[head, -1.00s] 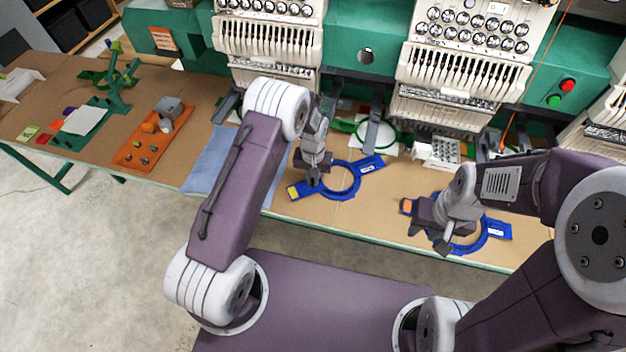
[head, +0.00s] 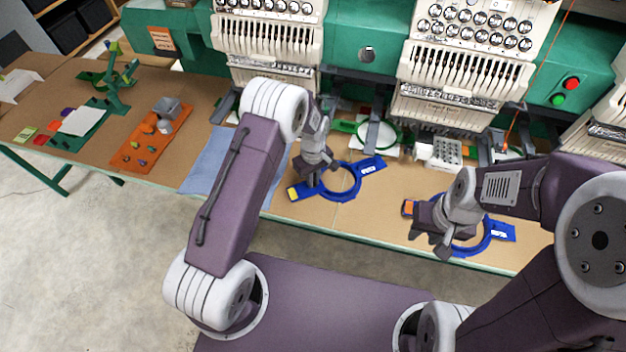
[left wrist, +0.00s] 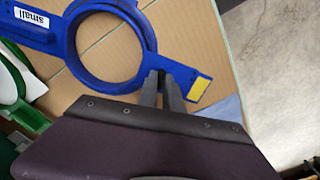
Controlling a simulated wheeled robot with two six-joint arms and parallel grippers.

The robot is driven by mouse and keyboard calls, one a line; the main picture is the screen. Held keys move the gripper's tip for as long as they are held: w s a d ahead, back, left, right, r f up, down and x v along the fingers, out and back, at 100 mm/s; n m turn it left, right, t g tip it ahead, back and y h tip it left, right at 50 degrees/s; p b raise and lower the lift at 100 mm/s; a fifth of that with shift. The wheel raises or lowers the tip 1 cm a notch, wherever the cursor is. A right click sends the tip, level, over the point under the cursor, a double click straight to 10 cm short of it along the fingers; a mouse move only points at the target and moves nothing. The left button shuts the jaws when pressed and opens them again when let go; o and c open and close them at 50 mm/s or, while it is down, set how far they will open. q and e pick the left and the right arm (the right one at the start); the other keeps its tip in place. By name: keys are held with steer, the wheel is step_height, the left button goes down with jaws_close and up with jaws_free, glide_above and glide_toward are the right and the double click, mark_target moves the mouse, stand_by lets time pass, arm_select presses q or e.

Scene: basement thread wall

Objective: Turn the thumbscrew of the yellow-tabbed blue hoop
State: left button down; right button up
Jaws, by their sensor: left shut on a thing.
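The blue hoop with the yellow tab (head: 293,193) lies flat on the brown table, below my left arm. It also shows in the left wrist view (left wrist: 67,55), with its yellow tab on the right and a label reading "small" at the upper left. My left gripper (head: 315,182) is over the hoop's edge beside the yellow tab. In the left wrist view its two fingers (left wrist: 161,78) are close together at the hoop's rim, shut on the thumbscrew, which they hide. My right gripper (head: 430,240) hangs over another blue hoop, its fingers apart.
The other blue hoop (head: 487,234) has an orange tab. A blue-grey cloth (head: 205,165) lies left of the yellow-tabbed hoop, and an orange tray (head: 130,156) further left. Embroidery machine heads (head: 265,40) stand behind. A green hoop (head: 400,140) is near them.

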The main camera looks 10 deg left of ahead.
arm_select(q)
steer(key=n, duration=0.4)
steer(key=shift+n, duration=0.3)
steer(key=shift+n+b, duration=0.4)
steer(key=shift+n, duration=2)
steer(key=c, duration=1.5)
jaws_free()
step_height(320, 180, up, 9)
steer(key=shift+r+b, duration=0.1)
steer(key=shift+b, duration=0.6)
